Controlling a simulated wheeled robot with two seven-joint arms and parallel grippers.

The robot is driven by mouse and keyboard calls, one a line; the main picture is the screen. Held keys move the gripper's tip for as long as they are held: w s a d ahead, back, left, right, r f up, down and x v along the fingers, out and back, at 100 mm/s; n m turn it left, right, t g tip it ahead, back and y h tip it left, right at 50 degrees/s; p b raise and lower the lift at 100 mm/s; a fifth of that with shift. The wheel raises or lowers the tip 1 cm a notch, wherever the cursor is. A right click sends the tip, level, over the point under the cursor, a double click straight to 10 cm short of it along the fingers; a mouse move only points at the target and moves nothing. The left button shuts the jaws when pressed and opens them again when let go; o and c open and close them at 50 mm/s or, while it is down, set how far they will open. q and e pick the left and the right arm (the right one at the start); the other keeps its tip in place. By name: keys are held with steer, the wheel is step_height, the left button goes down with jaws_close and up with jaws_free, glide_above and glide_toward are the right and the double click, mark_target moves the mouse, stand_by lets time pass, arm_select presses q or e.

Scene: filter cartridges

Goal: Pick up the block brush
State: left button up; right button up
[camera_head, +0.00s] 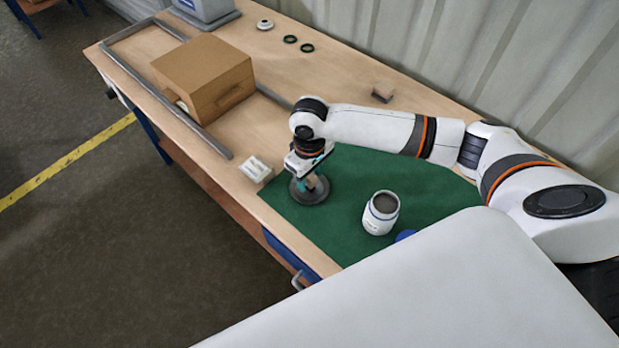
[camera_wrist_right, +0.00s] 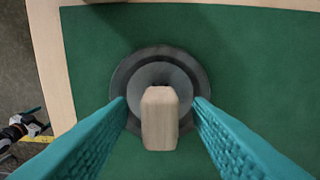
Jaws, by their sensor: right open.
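A pale wooden block handle (camera_wrist_right: 160,118), which looks like the block brush, stands up from the middle of a round dark grey disc (camera_wrist_right: 128,72) on the green mat. In the head view the handle (camera_head: 323,183) shows partly beneath my right gripper, above the disc (camera_head: 308,197). My right gripper (camera_wrist_right: 160,104) is open, pointing down, with one teal finger on each side of the handle. A gap shows on both sides. Whether bristles sit under the handle is hidden. Part of my left gripper (camera_wrist_right: 24,128) shows small at the left edge of the right wrist view.
A white jar (camera_head: 380,213) with dark contents stands on the green mat (camera_head: 425,180), beside a blue lid (camera_head: 405,235). A small white item (camera_head: 256,169) lies by the mat's left corner. A cardboard box (camera_head: 205,75), a small brown-grey block (camera_head: 382,92) and dark rings (camera_head: 298,43) are farther back.

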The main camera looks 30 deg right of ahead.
steer(key=shift+f, duration=0.35)
jaws_close()
steer(key=shift+r, duration=0.1)
step_height(320, 180, up, 10)
steer(key=shift+f+b, duration=0.1)
steer(key=shift+b, duration=0.2)
